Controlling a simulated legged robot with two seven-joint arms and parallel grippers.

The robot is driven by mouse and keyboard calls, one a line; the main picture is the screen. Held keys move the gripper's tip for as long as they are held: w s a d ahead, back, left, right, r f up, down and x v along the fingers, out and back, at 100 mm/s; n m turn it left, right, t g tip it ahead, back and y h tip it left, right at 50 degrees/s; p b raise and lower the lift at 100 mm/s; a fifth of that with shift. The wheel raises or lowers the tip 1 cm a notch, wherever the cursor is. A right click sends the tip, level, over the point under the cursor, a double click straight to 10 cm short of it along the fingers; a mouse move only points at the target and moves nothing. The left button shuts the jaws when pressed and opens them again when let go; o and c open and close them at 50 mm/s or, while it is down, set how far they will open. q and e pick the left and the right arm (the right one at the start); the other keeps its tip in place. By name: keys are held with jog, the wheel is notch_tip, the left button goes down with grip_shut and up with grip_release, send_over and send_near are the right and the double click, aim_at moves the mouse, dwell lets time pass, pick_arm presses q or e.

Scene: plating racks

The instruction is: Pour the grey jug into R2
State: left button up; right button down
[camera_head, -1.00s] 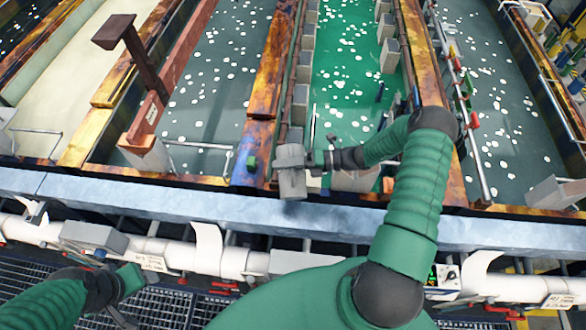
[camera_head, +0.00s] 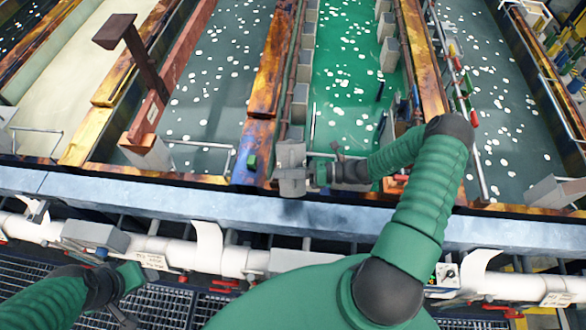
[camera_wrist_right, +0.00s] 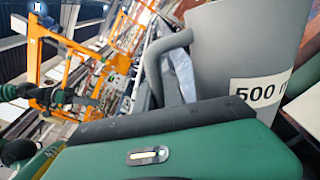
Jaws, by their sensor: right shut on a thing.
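The grey jug (camera_head: 291,157) is above the near end of the tanks, over the divider left of the green tank (camera_head: 345,90). My right gripper (camera_head: 312,174) is shut on it from the right. In the right wrist view the jug (camera_wrist_right: 225,45) shows a curved handle and a white label starting "500"; its mouth is out of frame. Its contents and exact tilt cannot be told. No R2 mark is legible, so I cannot tell which tank is R2. My left gripper (camera_head: 134,275) is low at the left; its fingers are unclear.
Other tanks lie alongside: a cream one (camera_head: 75,75), a dark one with white floating specks (camera_head: 213,80) and another at right (camera_head: 500,110). A grey ledge (camera_head: 190,206) and white pipe (camera_head: 185,252) run across the front. Grey blocks (camera_head: 389,57) line the green tank.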

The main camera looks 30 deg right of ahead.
jog(key=shift+s+a+f+n, duration=0.1)
jog(key=shift+s+n, duration=0.2)
jog(key=shift+n, duration=0.3)
jog(key=shift+w+f+n+t+b, duration=0.1)
jog(key=shift+f+n+t+b, duration=0.2)
jog(key=shift+f+n+b, duration=0.75)
jog(key=shift+n+b, duration=0.25)
jog(key=shift+b, duration=0.1)
jog(key=shift+n, duration=0.3)
